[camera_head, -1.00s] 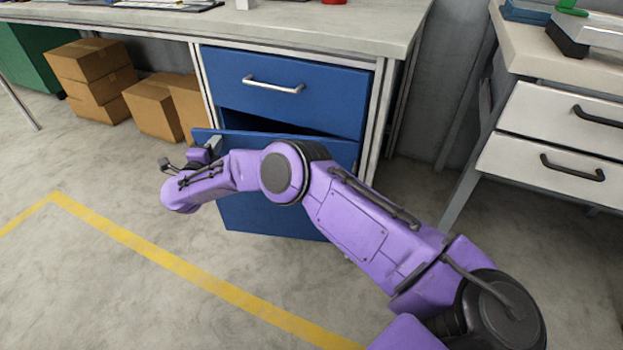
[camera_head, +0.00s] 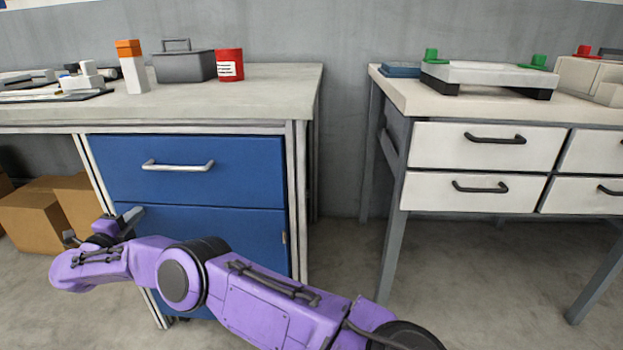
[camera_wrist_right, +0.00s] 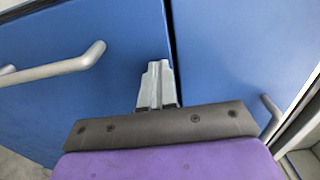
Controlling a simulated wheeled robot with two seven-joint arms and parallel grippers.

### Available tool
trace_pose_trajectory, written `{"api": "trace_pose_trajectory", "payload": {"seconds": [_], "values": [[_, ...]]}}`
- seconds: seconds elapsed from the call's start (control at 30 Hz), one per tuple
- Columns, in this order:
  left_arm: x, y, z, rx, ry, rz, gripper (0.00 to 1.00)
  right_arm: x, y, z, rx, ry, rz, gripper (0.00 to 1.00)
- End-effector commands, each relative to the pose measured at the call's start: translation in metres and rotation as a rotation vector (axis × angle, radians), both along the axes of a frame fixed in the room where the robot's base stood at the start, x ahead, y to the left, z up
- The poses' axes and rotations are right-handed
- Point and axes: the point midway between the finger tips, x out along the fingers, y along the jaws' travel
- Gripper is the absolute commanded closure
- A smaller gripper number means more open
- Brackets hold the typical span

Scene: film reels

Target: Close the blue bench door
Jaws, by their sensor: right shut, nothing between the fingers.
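The blue bench door (camera_head: 235,228) is the lower front of the bench cabinet, under a blue drawer (camera_head: 215,188). It looks flush with the drawer, with only a thin dark seam between them. In the right wrist view the door (camera_wrist_right: 105,95) fills the left side, with its grey bar handle (camera_wrist_right: 55,68). My right gripper (camera_head: 131,216) is in front of the door's upper left part. Its fingers are shut and empty; in the right wrist view the gripper (camera_wrist_right: 157,68) points at the door close to the seam. I cannot tell whether it touches. My left gripper is not in view.
The worktop (camera_head: 270,88) above holds a red can (camera_head: 229,66), a grey toolbox (camera_head: 184,67) and a white-orange bottle (camera_head: 132,68). Cardboard boxes (camera_head: 35,220) lie at the left. A white-drawer bench (camera_head: 485,145) stands at the right, past a gap of open floor.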

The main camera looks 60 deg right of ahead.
Motion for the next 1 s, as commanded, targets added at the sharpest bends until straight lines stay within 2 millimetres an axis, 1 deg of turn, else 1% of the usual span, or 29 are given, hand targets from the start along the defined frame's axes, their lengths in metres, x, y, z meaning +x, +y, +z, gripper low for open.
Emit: {"api": "trace_pose_trajectory", "payload": {"seconds": [0.03,0.17,0.27,0.37,0.47,0.5,0.6,0.7,0.83,0.9,1.0], "values": [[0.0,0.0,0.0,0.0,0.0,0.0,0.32,0.001,-0.012,0.009,-0.015,-0.01,-0.009,1.0],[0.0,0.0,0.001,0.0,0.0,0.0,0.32,0.001,-0.012,0.01,-0.017,-0.011,-0.009,1.0],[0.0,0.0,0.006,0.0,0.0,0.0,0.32,-0.001,-0.004,0.013,-0.018,-0.012,-0.005,1.0],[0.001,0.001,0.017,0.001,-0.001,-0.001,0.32,-0.005,0.016,0.016,-0.016,-0.011,0.001,1.0],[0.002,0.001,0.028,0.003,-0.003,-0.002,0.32,-0.012,0.046,0.016,-0.014,-0.009,0.008,1.0],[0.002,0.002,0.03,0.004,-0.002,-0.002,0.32,-0.017,0.058,0.014,-0.013,-0.007,0.01,1.0],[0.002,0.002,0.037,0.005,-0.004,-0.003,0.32,-0.028,0.086,0.012,-0.011,-0.008,0.011,1.0],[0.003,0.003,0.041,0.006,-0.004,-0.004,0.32,-0.038,0.108,0.01,-0.01,-0.007,0.009,1.0],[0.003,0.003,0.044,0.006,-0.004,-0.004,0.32,-0.047,0.127,0.007,-0.009,-0.006,0.008,1.0],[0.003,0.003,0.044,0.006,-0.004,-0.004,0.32,-0.05,0.132,0.006,-0.009,-0.006,0.006,1.0],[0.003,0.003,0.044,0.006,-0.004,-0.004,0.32,-0.052,0.134,0.005,-0.008,-0.005,0.004,1.0]]}}
